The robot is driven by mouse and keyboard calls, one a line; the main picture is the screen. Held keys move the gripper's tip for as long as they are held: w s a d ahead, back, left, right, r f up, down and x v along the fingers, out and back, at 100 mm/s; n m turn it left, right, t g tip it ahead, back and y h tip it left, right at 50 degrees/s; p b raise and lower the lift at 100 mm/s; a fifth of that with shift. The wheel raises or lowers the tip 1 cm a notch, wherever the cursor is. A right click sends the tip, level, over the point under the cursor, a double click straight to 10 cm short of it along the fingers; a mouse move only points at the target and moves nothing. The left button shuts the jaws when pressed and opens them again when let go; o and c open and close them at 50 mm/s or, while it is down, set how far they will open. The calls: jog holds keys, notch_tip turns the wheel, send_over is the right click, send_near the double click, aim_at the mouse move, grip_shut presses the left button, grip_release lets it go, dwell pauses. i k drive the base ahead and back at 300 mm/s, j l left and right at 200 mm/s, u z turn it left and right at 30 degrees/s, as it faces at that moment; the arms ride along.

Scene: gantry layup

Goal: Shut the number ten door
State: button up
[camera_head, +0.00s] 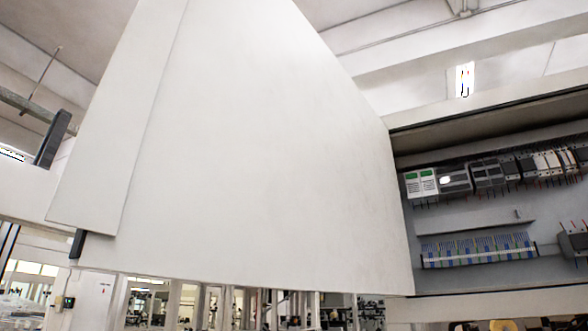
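A large white door panel (265,150) fills the middle of the head view and stands open, swung out from the cabinet (480,240) on the right. Its right edge lies beside the cabinet opening. A narrower white strip (125,115) runs along its left side; I cannot tell whether this is the door's folded edge or a separate panel. No number shows on the door. I cannot make out my gripper anywhere in the view.
Inside the open cabinet are a row of breakers (490,172) and a strip of terminal blocks (478,249). Small dark pieces (52,138) show beside the door's left edge; what they are is unclear. Below the door, a bright hall with equipment shows far behind.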

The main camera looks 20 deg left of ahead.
aim_at(224, 142)
jog(key=k+j, duration=0.1)
jog(key=j, duration=0.25)
jog(key=k+j, duration=0.1)
jog(key=j, duration=0.3)
jog(key=k+j, duration=0.1)
jog(key=j, duration=0.25)
jog(key=k+j, duration=0.1)
jog(key=j, duration=0.3)
jog(key=k+j, duration=0.1)
jog(key=j, duration=0.25)
